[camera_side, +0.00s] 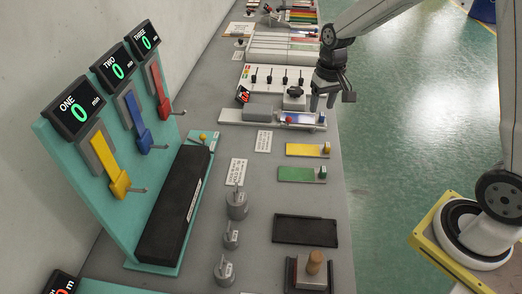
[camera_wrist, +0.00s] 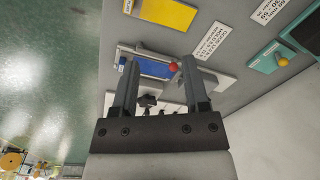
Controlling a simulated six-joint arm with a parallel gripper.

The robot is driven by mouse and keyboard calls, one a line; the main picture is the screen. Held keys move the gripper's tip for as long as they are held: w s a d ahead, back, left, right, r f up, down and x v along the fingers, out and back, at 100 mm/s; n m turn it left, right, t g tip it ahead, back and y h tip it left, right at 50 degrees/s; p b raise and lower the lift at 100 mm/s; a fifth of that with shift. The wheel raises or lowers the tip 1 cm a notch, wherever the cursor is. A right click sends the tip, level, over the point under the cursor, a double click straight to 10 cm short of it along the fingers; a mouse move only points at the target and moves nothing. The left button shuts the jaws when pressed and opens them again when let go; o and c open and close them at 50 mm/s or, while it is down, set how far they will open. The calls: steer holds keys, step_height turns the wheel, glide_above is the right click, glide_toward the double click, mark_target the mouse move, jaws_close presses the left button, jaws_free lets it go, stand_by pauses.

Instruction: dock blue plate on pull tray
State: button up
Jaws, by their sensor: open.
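The blue plate (camera_side: 301,117) lies flat at the right end of a long white tray-like base (camera_side: 232,115), beyond a grey block (camera_side: 257,112). A red ball knob (camera_side: 289,120) stands beside the plate. My gripper (camera_side: 322,103) hangs over the right end of this base, apart from the plate in the side view. In the wrist view, the blue plate (camera_wrist: 148,68) and the red knob (camera_wrist: 173,68) show between the two open fingers (camera_wrist: 159,65). The gripper is open and empty. I cannot tell for sure which part is the pull tray.
A yellow plate (camera_side: 304,150) and a green plate (camera_side: 298,174) lie nearer on the grey bench. The bench's right edge is close to my gripper.

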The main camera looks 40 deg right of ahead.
steer(key=s+a+f+n+t, duration=0.1)
steer(key=s+a, duration=0.1)
steer(key=s, duration=0.4)
steer(key=s+a+n+t, duration=0.1)
steer(key=s+a+n, duration=0.1)
steer(key=s, duration=0.5)
steer(key=shift+s+a+f, duration=0.3)
steer(key=shift+a+f, duration=0.05)
steer(key=shift+a, duration=0.2)
